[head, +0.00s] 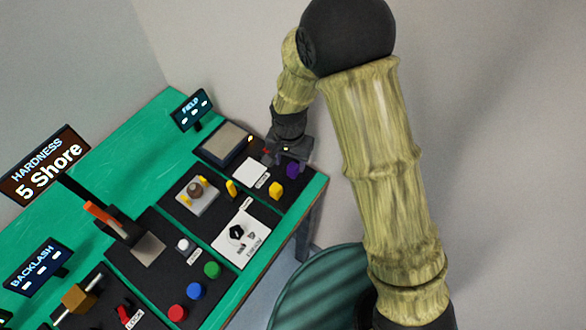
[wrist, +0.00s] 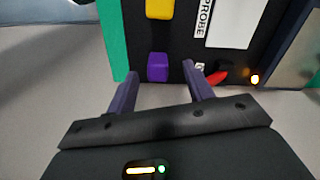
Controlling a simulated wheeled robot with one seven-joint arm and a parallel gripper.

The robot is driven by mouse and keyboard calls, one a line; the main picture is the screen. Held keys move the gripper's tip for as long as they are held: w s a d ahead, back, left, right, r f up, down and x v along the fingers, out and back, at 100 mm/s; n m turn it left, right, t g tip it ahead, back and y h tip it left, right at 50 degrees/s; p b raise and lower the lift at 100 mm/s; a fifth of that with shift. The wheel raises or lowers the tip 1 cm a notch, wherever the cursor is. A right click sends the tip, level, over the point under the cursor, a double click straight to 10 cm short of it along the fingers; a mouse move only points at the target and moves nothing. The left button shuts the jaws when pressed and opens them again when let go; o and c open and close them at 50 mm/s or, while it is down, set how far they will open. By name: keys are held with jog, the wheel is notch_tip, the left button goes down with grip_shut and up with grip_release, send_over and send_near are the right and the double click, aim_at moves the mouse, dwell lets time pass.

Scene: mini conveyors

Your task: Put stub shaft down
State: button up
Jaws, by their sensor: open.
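My gripper (head: 288,152) is open over the back right corner of the table. In the wrist view its two spread fingers (wrist: 150,72) have nothing held between them. A purple block (wrist: 157,67) stands on the black mat just beyond the fingertips, in line with the gap; it also shows in the head view (head: 292,170). A yellow block (wrist: 159,8) stands beyond it, also in the head view (head: 276,190). I cannot tell which piece is the stub shaft; no piece is clearly recognisable as one.
A white plate (wrist: 231,22) beside a PROBE label and a red lever (wrist: 217,77) are near my gripper. The green table (head: 150,130) carries several black stations, a HARDNESS sign (head: 45,165) and a FIELD sign (head: 194,108). The table's right edge is close to my gripper.

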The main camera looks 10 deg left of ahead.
aim_at(293, 166)
jog(key=shift+f, duration=0.15)
jog(key=shift+w+d+f+p, duration=0.15)
jog(key=shift+f+p, duration=0.2)
jog(key=shift+f, duration=0.9)
jog(key=shift+w+d+f+p, duration=0.15)
jog(key=shift+f+p, duration=0.15)
jog(key=shift+f, duration=0.9)
grip_shut()
jog(key=shift+r, duration=0.1)
notch_tip(293, 166, up, 10)
jog(key=shift+f+b, duration=0.1)
jog(key=shift+b, duration=0.55)
